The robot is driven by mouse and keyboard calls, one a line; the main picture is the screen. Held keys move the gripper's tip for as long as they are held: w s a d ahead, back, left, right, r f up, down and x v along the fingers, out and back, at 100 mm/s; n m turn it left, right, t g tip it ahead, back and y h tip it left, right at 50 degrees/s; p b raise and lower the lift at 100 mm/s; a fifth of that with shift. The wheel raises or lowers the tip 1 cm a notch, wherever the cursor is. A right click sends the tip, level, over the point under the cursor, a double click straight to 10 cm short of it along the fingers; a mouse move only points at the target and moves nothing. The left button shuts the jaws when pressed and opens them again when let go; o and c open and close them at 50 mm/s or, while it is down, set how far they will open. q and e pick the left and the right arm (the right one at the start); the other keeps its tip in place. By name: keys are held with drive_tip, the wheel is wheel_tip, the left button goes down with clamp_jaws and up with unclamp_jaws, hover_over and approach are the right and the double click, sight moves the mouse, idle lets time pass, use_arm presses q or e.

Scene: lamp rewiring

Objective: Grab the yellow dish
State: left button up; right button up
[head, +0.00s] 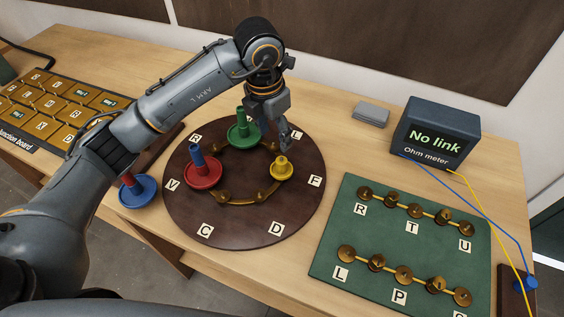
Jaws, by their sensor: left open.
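The yellow dish (281,171), with a small yellow knob standing up from its middle, sits on the right side of the round dark-brown board (240,230). My left gripper (284,138) is open, pointing down just above and behind the yellow dish. It appears apart from the dish, with nothing seen between its fingers. My right gripper is not in view.
On the board are a green dish (243,136) and a red dish (202,172) with a blue peg. A blue dish (138,194) stands left of the board. The green terminal panel (325,262) and Ohm meter (436,135), reading "No link", are right.

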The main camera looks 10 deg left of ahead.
sight(281, 157)
use_arm(q)
drive_tip(key=f, duration=0.3)
drive_tip(key=f+p, duration=0.1)
drive_tip(key=f, duration=0.1)
drive_tip(key=shift+w+d, duration=0.25)
drive_tip(key=shift+w, duration=0.05)
drive_tip(key=f+p, duration=0.1)
drive_tip(key=f, duration=0.1)
drive_tip(key=d+f+p, duration=0.1)
drive_tip(key=f, duration=0.1)
drive_tip(key=shift+w+f+p, duration=0.2)
drive_tip(key=shift+f+p, duration=0.15)
drive_tip(key=shift+w+f, duration=0.1)
drive_tip(key=shift+f, duration=0.25)
clamp_jaws()
